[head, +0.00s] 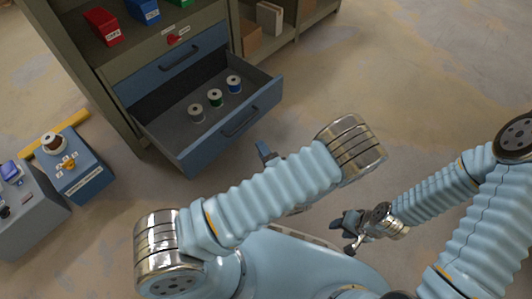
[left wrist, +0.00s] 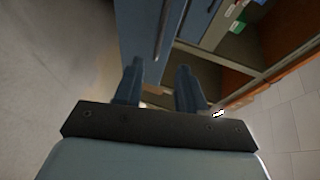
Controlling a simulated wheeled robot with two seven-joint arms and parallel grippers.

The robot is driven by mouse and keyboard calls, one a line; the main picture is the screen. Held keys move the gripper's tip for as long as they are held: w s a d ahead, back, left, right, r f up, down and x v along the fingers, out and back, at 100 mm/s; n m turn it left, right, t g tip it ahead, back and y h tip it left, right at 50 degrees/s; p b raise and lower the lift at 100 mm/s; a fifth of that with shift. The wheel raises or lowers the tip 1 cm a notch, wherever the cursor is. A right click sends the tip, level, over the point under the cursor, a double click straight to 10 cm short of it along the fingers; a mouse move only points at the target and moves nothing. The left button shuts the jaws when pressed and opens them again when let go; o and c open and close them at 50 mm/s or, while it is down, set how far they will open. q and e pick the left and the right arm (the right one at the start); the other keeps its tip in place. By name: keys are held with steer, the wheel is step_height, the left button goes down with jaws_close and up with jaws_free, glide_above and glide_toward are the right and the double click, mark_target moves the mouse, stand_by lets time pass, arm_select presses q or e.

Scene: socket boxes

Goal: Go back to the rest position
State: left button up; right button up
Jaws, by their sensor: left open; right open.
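My left gripper shows in the left wrist view (left wrist: 158,82), its two dark blue fingers apart with nothing between them. In the head view my left forearm hides most of it, and only a blue finger (head: 265,152) shows just in front of the open drawer. My right gripper (head: 346,231) is at the lower middle of the head view, open and empty above the floor. The grippers appear apart from each other.
A blue drawer (head: 237,122) stands pulled out of the cabinet (head: 115,64), with three spools (head: 215,97) inside. Red, blue and green bins (head: 103,26) are on the shelf above. Grey-blue boxes (head: 75,180) stand at left. Floor at right is clear.

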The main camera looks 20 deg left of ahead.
stand_by(0.5)
arm_select(q)
steer(key=s+f+n+g+h+p, duration=0.5)
steer(key=g+h+p, duration=0.1)
steer(key=h, duration=0.1)
steer(key=s+d+r+n+g+h+p, duration=0.4)
steer(key=s+d+r+n+h, duration=0.1)
steer(key=s+d+r+h, duration=0.1)
steer(key=s+r+h, duration=0.1)
steer(key=s+h, duration=0.1)
steer(key=s, duration=0.1)
steer(key=shift+r, duration=0.4)
